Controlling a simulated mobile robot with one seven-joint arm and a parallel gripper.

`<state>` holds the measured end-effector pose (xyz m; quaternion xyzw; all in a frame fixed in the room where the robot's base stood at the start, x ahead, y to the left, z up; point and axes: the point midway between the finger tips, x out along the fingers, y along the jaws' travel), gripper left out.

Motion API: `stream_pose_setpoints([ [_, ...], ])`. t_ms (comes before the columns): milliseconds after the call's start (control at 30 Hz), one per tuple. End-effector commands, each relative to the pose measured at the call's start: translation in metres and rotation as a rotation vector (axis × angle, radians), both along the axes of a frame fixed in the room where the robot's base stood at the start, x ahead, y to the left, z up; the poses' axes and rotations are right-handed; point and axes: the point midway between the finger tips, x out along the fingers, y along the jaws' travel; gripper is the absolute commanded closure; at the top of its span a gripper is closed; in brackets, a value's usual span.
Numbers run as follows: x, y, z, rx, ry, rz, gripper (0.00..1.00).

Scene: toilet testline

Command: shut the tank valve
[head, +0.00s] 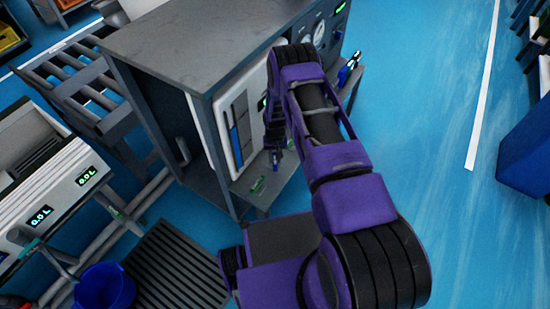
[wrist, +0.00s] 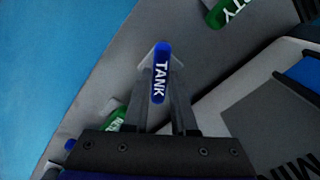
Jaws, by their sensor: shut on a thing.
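The tank valve's blue handle (wrist: 160,75), lettered TANK in white, stands between my gripper's fingers (wrist: 160,92) in the wrist view. The fingers are shut on it, one on each side.
A green handle (wrist: 222,12) with lettering ending in TY is at the upper right of the wrist view. Another green handle (wrist: 115,120) is partly behind my gripper. The grey cabinet (head: 200,45) with gauges stands close. A blue bucket (head: 105,288) is lower left.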

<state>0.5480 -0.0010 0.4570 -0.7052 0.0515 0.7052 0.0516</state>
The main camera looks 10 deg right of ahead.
Motion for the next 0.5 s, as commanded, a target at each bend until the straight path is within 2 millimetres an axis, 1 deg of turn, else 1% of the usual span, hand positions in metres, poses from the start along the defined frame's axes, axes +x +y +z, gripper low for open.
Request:
stream_pose_setpoints([
  [500,0.0002,0.0006,0.0003,0.000,0.000,-0.393,1.00],
])
